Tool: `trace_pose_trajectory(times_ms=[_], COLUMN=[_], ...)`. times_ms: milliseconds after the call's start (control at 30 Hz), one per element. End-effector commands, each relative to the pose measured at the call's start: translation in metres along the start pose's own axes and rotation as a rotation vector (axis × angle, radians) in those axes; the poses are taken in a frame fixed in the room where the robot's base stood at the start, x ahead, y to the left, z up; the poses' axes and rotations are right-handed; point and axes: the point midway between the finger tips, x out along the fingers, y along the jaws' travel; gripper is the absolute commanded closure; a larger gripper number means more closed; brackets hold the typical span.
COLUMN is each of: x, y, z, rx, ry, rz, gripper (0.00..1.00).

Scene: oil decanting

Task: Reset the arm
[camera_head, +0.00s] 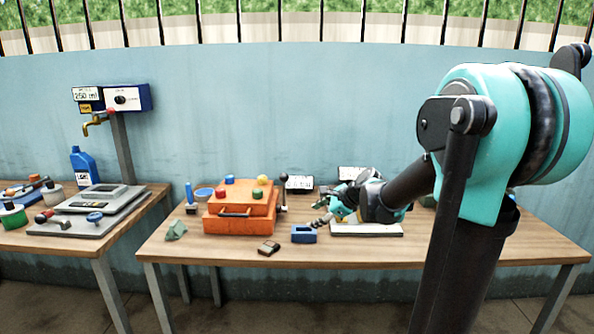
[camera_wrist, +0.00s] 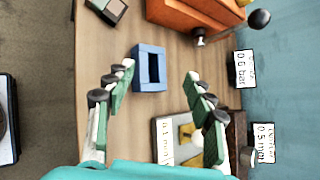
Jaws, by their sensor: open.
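My arm stands at the right in the head view and reaches left over the right table (camera_head: 400,252). My gripper (camera_head: 328,216) is over the middle of that table, close to a small blue block-like frame (camera_head: 303,234). In the wrist view my gripper (camera_wrist: 160,78) has its two green and grey fingers spread wide with nothing between them. The blue frame (camera_wrist: 150,84) lies ahead of the fingertips, near the left one, and looks apart from them. A pale plate (camera_wrist: 172,125) with a yellow mark and a label lies below the right finger.
An orange box (camera_head: 240,208) with coloured knobs stands left of my gripper. A small dark device (camera_head: 268,248) and a green wedge (camera_head: 176,230) lie near the front edge. The left table holds a blue bottle (camera_head: 84,168), a scale-like plate and a tap post (camera_head: 122,145).

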Motion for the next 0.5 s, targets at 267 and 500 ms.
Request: trace_pose_trajectory(times_ms=[267, 500], x=[-0.043, -0.083], y=[0.13, 0.221], z=[-0.072, -0.135], rx=[-0.817, -1.422], ry=[0.222, 0.317], rz=[0.205, 0.482], gripper=[0.46, 0.46])
